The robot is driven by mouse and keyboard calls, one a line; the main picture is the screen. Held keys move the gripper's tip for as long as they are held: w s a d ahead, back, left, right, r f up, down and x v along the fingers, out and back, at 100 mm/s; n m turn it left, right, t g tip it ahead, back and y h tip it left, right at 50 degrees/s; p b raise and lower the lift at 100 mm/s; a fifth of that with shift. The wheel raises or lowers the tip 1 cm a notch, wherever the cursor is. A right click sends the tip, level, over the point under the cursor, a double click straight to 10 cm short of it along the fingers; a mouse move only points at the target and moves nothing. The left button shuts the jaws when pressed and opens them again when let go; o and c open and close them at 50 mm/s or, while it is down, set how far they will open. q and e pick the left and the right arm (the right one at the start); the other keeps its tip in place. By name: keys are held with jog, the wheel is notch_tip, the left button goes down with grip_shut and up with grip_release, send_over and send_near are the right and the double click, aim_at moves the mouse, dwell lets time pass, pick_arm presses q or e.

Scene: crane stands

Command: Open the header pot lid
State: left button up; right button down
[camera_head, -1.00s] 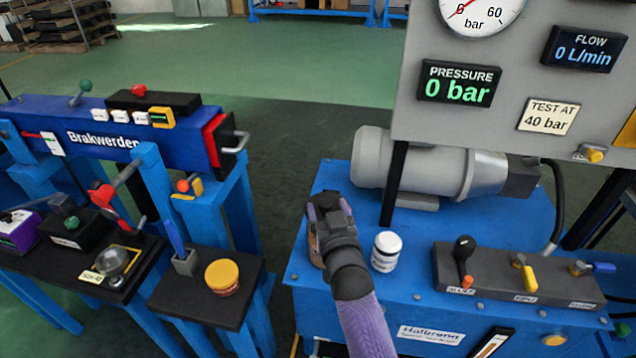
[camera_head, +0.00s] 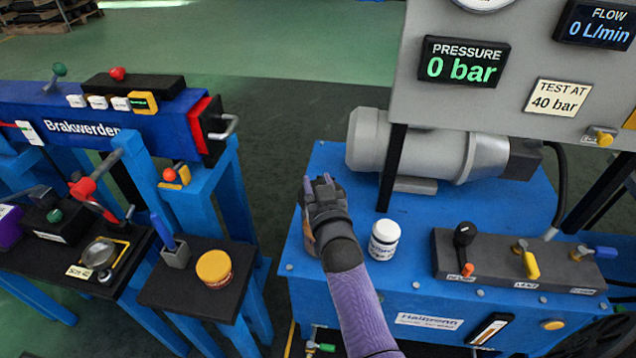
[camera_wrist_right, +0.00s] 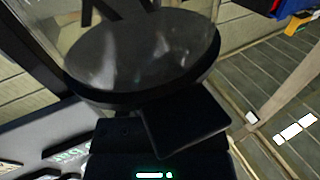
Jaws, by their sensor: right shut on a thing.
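My right gripper (camera_head: 322,190) is over the left part of the blue bench (camera_head: 345,297), left of the white jar. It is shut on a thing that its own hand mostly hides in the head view. A brownish piece (camera_head: 307,232) shows at its left side, probably part of the header pot. In the right wrist view, a round, dark, glassy disc with a thick rim (camera_wrist_right: 145,55), which looks like the header pot lid, is right at the dark jaws (camera_wrist_right: 185,122). I cannot tell whether it is raised from the pot. My left gripper is not in view.
Behind are a grey motor (camera_head: 410,145) and a panel post. A valve block (camera_head: 515,262) sits at right. A yellow-lidded pot (camera_head: 214,268) stands on the left stand, across a floor gap.

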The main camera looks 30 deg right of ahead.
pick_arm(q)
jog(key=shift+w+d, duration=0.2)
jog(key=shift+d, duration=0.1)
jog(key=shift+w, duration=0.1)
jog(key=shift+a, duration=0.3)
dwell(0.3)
